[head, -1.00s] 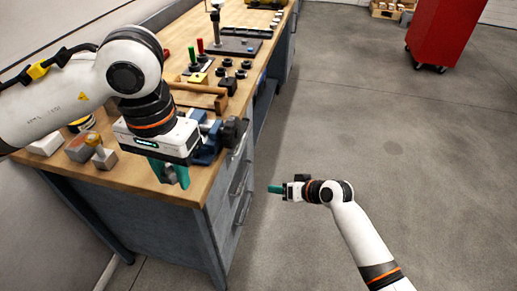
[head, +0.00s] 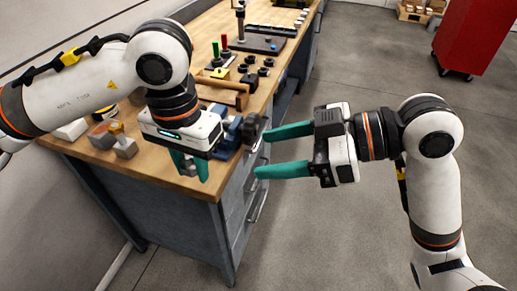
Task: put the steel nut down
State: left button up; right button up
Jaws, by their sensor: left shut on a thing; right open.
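My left gripper (head: 188,172) points down over the near end of the wooden workbench (head: 165,181). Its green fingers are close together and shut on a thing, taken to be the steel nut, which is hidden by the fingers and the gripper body. I cannot tell whether the fingertips touch the bench top. My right gripper (head: 262,153) is open and empty, its two green fingers spread and pointing left, beside the bench's right edge.
A blue vise (head: 230,128) stands just right of my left gripper. Grey blocks, one with a yellow top (head: 119,138), lie to its left. A wooden frame (head: 228,91), black round parts and a dark plate (head: 258,45) lie farther back. A red cabinet (head: 473,38) stands on open floor.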

jog(key=x, duration=1.2)
jog(key=shift+c, duration=0.2)
jog(key=c, duration=1)
pick_arm(q)
jog(key=o, duration=1.1)
jog(key=shift+c, duration=0.2)
jog(key=shift+s, duration=0.1)
pick_arm(e)
jog(key=shift+w, duration=0.15)
pick_arm(q)
jog(key=shift+d, duration=0.1)
